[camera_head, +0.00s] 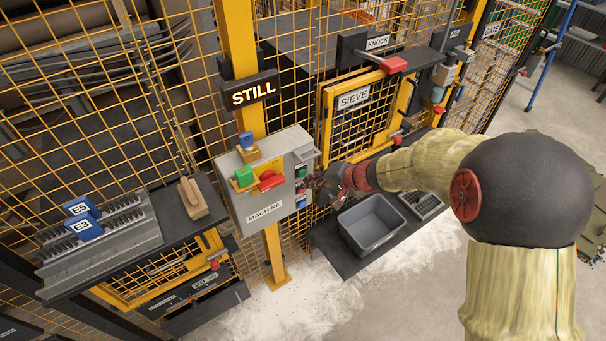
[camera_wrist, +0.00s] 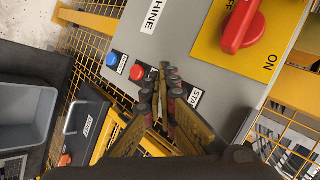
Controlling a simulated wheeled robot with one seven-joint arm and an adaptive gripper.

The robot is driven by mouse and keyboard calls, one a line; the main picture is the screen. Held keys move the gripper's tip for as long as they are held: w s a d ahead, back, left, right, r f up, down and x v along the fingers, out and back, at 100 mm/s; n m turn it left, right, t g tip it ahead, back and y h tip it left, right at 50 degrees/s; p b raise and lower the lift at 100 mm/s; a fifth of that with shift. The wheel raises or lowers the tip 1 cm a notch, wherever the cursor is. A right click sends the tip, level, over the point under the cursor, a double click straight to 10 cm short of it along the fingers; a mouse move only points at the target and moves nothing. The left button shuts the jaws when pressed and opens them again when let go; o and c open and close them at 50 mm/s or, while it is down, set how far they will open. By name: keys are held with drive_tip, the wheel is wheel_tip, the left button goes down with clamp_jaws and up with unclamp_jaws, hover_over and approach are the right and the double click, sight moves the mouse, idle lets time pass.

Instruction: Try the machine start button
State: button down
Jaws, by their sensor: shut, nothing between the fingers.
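The grey machine box (camera_head: 235,190), labelled MACHINE, hangs on the yellow post. Its red rotary handle (camera_wrist: 240,30) sits on a yellow plate with ON and OFF lettering. A blue button (camera_wrist: 112,59) and a red button (camera_wrist: 136,73) show on the box's side in the wrist view. A label reading STA (camera_wrist: 195,97) is partly covered by my fingers. My gripper (camera_wrist: 164,70) is shut and empty, its fingertips at the button row beside that label. The start button is hidden behind the fingers in the wrist view, and I cannot tell whether they touch it.
A lit sign (camera_head: 254,93) on the post reads STILL. Green (camera_head: 244,176) and blue (camera_head: 246,140) pieces sit on the box. A grey bin (camera_head: 371,224) stands on a dark shelf below my gripper. Yellow mesh fencing surrounds the box. A wooden-handled brush (camera_head: 193,198) lies left.

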drive_tip(key=shift+w+a, duration=0.1)
drive_tip(key=shift+w+a+b, duration=0.15)
drive_tip(key=shift+w+b, duration=0.1)
drive_tip(key=shift+b, duration=0.2)
drive_tip(key=shift+w+a+b, duration=0.25)
drive_tip(key=shift+w+b, duration=0.05)
drive_tip(key=shift+w, duration=0.05)
idle(0.9)
idle(0.4)
drive_tip(key=shift+s+d+b, duration=0.5)
drive_tip(key=shift+s, duration=0.2)
drive_tip(key=s+d, duration=0.1)
drive_tip(key=s+d+b, duration=0.1)
drive_tip(key=s+b, duration=0.1)
drive_tip(key=s, duration=0.1)
drive_tip(key=shift+s+d, duration=0.1)
drive_tip(key=shift+d, duration=0.3)
idle(0.6)
